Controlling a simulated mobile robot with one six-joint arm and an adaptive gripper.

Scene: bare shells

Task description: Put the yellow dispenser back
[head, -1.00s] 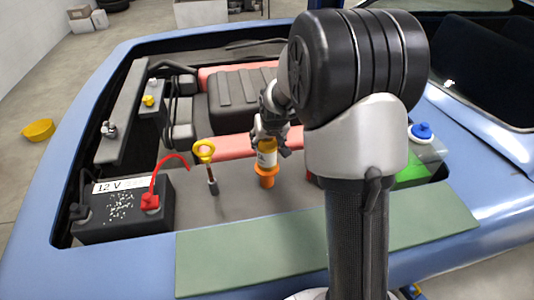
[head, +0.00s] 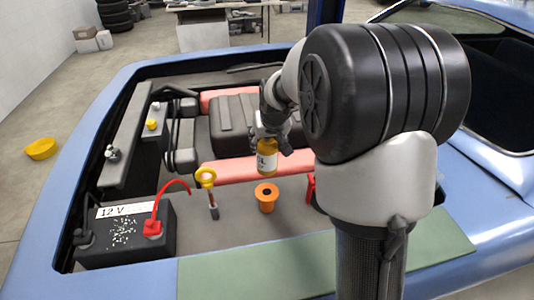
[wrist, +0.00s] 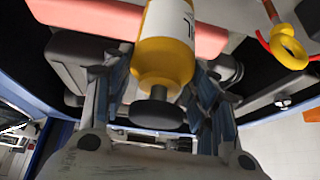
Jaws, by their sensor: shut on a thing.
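My gripper (head: 270,132) is shut on the yellow dispenser (head: 267,160), a small amber-yellow bottle with a white label. It hangs about upright over the engine bay. The wrist view shows the dispenser (wrist: 165,55) between the fingers, with a dark round knob at its near end; its far end is cut off by the frame. In the head view an orange flanged cup (head: 267,203) with a dark opening stands below the dispenser, with a visible gap between them. My fingers partly cover the dispenser's top.
Left of the cup stands a dipstick with a yellow ring handle (head: 206,178). The 12 V battery (head: 130,240) with a red cable is at the front left. A red-pink bar (head: 225,169) lies behind. A green mat (head: 240,270) covers the front edge. My arm hides the right side.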

